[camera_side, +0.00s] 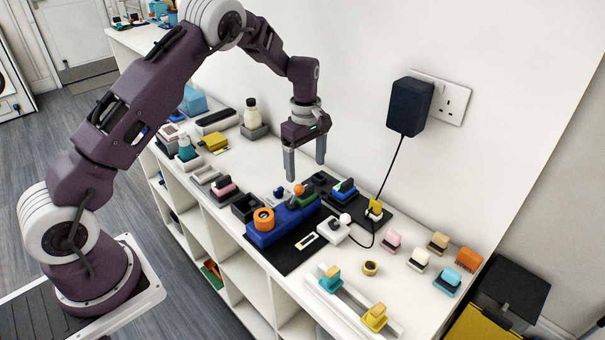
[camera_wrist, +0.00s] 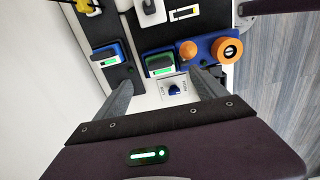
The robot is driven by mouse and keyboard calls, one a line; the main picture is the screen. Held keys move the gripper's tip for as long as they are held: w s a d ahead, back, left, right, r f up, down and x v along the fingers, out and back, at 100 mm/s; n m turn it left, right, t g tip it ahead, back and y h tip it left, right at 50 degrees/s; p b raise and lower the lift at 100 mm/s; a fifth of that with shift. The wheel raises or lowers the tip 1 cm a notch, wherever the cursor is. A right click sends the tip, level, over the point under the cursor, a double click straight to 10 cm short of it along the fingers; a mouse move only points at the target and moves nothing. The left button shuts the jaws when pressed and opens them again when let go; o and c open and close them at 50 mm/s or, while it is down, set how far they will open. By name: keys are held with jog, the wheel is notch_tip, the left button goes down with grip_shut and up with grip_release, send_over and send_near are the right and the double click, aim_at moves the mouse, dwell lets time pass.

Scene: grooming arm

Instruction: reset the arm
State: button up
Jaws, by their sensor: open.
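My gripper (camera_side: 306,171) hangs from my arm with its fingers pointing down, apart and with nothing between them. The two fingers also show in the wrist view (camera_wrist: 161,78), spread apart. Between and beyond them lie a small white plate with a blue switch (camera_wrist: 174,89), an orange knob (camera_wrist: 187,50) and an orange ring (camera_wrist: 228,49). No object is held.
A dark adapter (camera_side: 410,106) is plugged into a wall socket (camera_side: 452,104), its cable running down to the worktop. Small coloured blocks and a white rail (camera_side: 352,306) fill the right front. The wall is close behind the gripper.

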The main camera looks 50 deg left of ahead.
jog(key=s+d+r+m+t, duration=0.1)
jog(key=s+d+r+m, duration=0.25)
jog(key=s+r, duration=0.45)
jog(key=s+d+r+m+t, duration=0.15)
jog(key=s+r+m, duration=0.25)
jog(key=r, duration=0.8)
jog(key=s+d+r+m+t, duration=0.1)
jog(key=s+m, duration=0.4)
jog(key=s, duration=0.6)
jog(key=s+d+r+m+t, duration=0.1)
jog(key=s+m, duration=0.4)
jog(key=s, duration=0.6)
jog(key=shift+s+d+r+t, duration=0.2)
jog(key=shift+d+t, duration=0.25)
jog(key=shift+d, duration=0.65)
